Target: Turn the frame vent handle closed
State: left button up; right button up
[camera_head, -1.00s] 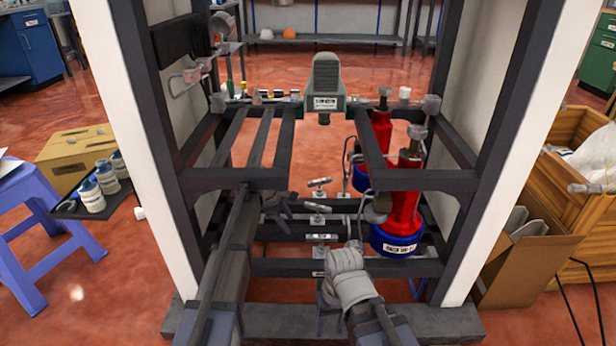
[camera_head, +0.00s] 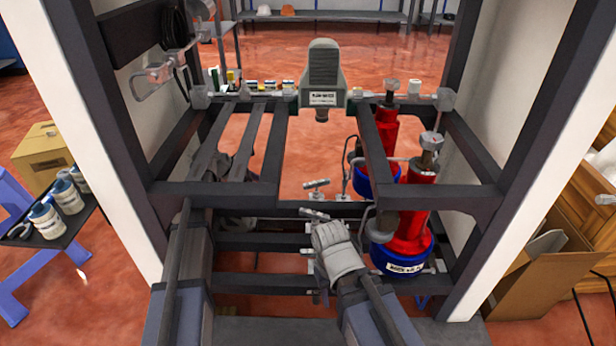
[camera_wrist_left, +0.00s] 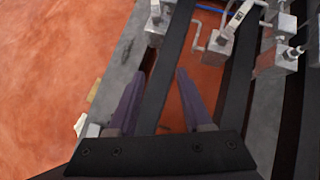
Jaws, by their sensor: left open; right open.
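Two small T-shaped valve handles stand in the middle of the frame in the head view, an upper one (camera_head: 316,184) and a lower one (camera_head: 314,213); I cannot tell which is the vent handle. My right gripper (camera_head: 321,285) is low at the centre, just below the lower handle, its fingers mostly hidden by its wrist. My left gripper (camera_head: 232,165) is partly hidden behind the left slats. In the left wrist view its open fingers (camera_wrist_left: 160,75) lie either side of a dark bar, with nothing seen gripped. Metal valve blocks (camera_wrist_left: 215,40) with a handle (camera_wrist_left: 236,18) are to the upper right.
The dark frame (camera_head: 230,190) surrounds both arms, its slats and crossbars close by. Red cylinders with blue bases (camera_head: 408,230) stand right of my right gripper. A grey-green unit (camera_head: 322,75) sits on the back rail. A cardboard box (camera_head: 535,265) is at the right.

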pick_arm(q)
send_near(311, 183)
jog(key=x, duration=0.5)
jog(key=shift+f, duration=0.15)
jog(key=shift+b+x, duration=0.8)
jog(key=shift+x, duration=0.35)
jog(key=shift+w+d+f+b, duration=0.15)
jog(key=shift+d+f+b, duration=0.15)
jog(key=shift+d, duration=0.2)
grip_shut()
